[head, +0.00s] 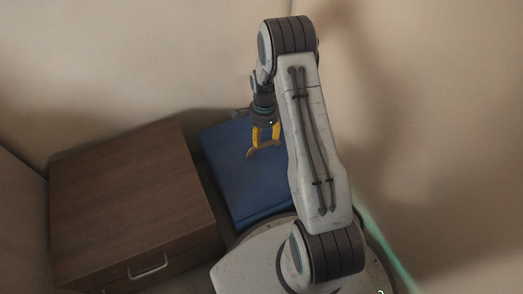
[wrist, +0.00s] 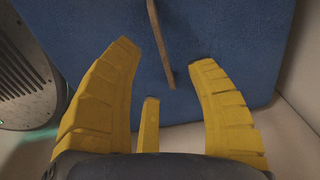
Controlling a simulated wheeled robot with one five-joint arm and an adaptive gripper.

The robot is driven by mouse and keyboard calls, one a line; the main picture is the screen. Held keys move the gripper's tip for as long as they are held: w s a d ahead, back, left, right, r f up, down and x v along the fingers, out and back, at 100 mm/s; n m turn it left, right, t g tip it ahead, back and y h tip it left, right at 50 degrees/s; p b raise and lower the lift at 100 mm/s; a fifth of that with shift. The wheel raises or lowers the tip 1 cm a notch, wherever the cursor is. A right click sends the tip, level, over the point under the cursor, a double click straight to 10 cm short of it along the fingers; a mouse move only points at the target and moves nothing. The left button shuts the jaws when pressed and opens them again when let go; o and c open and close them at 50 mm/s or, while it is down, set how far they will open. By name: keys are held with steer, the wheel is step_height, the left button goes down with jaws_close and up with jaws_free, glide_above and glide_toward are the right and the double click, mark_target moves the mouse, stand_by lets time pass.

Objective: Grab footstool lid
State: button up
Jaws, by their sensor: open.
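The footstool's blue lid (head: 240,184) lies in the corner, beside a brown wooden cabinet. My gripper (head: 265,149) hangs over it with its yellow fingers pointing down. In the wrist view the blue lid (wrist: 220,32) fills the upper middle. A thin brown strip (wrist: 160,45), like a strap or tab, lies across it and ends between my fingertips. My gripper (wrist: 164,55) is open, with nothing held between its fingers. I cannot tell whether the fingertips touch the lid. My arm hides the lid's right side in the head view.
The brown wooden cabinet (head: 130,195) with a metal handle (head: 148,268) stands close to the left of the footstool. Beige walls (head: 410,120) rise behind and to the right. My base is close in front of the footstool.

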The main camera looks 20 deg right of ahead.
mark_target(265, 145)
steer(key=shift+d+f+b, duration=0.15)
steer(key=shift+f+b, duration=1.55)
steer(key=shift+f, duration=1.5)
steer(key=shift+o, duration=0.2)
jaws_close()
steer(key=shift+r, duration=0.1)
